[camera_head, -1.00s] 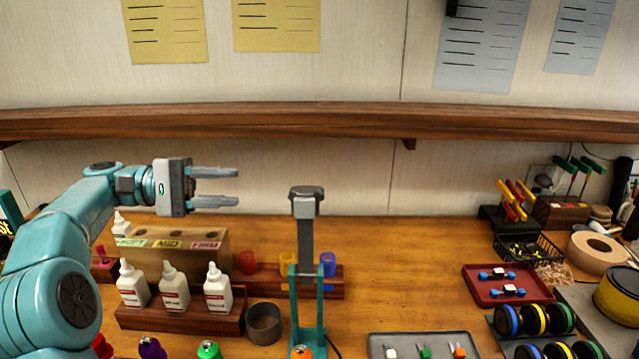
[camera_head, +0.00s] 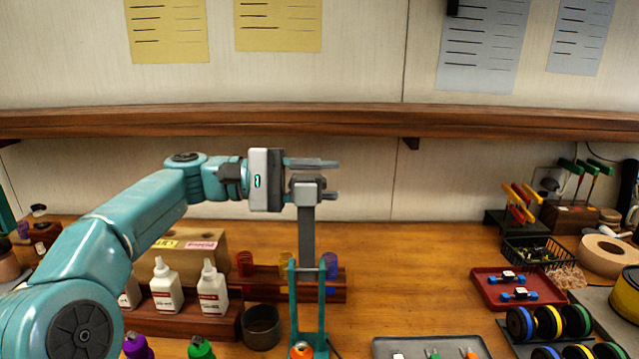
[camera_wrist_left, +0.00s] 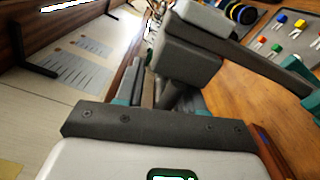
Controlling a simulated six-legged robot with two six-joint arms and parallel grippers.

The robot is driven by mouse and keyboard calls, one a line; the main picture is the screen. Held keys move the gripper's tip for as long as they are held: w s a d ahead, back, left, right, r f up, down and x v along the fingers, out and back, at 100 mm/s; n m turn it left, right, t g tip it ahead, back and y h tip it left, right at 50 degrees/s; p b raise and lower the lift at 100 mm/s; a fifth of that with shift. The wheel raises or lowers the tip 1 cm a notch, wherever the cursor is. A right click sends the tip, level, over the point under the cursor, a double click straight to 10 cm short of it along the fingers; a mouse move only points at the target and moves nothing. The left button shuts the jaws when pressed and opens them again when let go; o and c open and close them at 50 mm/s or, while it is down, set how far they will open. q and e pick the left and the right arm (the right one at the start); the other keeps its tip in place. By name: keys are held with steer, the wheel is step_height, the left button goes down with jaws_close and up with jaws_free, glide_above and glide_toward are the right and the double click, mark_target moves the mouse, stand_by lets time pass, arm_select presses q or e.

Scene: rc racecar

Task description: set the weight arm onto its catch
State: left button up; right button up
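The weight arm (camera_head: 306,230) is a grey bar standing upright in a teal stand (camera_head: 293,310), with a grey block (camera_head: 306,186) on its top end. My left gripper (camera_head: 314,180) is at the block's height, its fingers pointing right, one above the other with a gap between them. The block overlaps the lower finger in the head view; I cannot tell if they touch. In the left wrist view the block (camera_wrist_left: 185,60) is large and close in front of the fingers, partly hiding them. The catch cannot be made out. My right gripper is not in view.
White glue bottles (camera_head: 166,288) stand in a wooden rack left of the stand, with a round grey cup (camera_head: 261,326) beside it. A grey tray (camera_head: 385,347) and a red tray (camera_head: 488,290) lie to the right. A wooden shelf (camera_head: 350,119) runs along the wall above.

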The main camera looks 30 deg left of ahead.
arm_select(q)
steer(key=shift+w, duration=0.1)
jaws_close()
steer(key=shift+r, duration=0.1)
